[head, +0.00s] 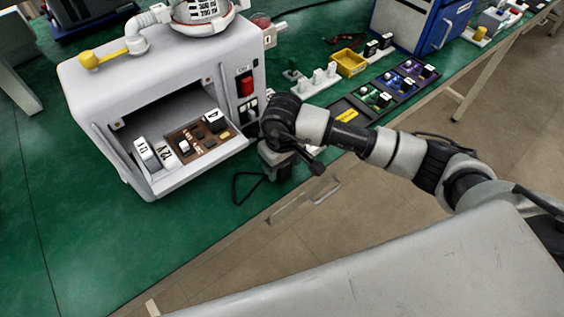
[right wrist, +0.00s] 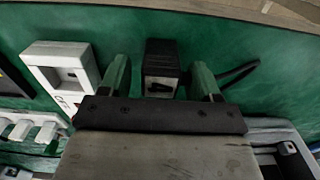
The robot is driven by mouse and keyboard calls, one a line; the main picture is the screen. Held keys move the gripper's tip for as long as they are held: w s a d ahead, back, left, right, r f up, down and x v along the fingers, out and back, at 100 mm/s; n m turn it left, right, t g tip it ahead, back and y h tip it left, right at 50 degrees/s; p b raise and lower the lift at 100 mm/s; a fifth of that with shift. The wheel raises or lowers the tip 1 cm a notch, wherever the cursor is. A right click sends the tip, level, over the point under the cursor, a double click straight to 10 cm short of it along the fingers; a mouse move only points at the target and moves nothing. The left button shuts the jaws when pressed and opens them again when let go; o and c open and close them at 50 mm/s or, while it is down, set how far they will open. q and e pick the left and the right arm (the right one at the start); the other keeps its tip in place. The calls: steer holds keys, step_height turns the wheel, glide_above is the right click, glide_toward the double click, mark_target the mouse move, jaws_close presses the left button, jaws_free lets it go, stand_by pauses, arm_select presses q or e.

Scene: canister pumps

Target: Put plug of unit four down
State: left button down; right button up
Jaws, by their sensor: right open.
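My right gripper (right wrist: 160,82) points down at the green table beside the white machine (head: 165,75). In the right wrist view its two green-faced fingers are apart. A dark plug (right wrist: 160,60) with a grey face and a black mark sits between them, with gaps visible on both sides. It appears to be on the table; I cannot read a number on it. A black cable loop (head: 247,187) lies next to it. In the head view the gripper (head: 278,163) largely hides the plug. My left gripper is not in view.
The machine's open front shows a brown panel (head: 187,139) with labelled blocks. A white box (right wrist: 62,62) stands beside the gripper. A white pegged rack (head: 312,82), yellow bin (head: 349,62) and dark tray (head: 372,97) stand to the right. The table's front left is clear.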

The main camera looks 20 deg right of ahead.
step_height(320, 180, up, 12)
steer(key=b, duration=0.2)
steer(key=shift+r, duration=0.15)
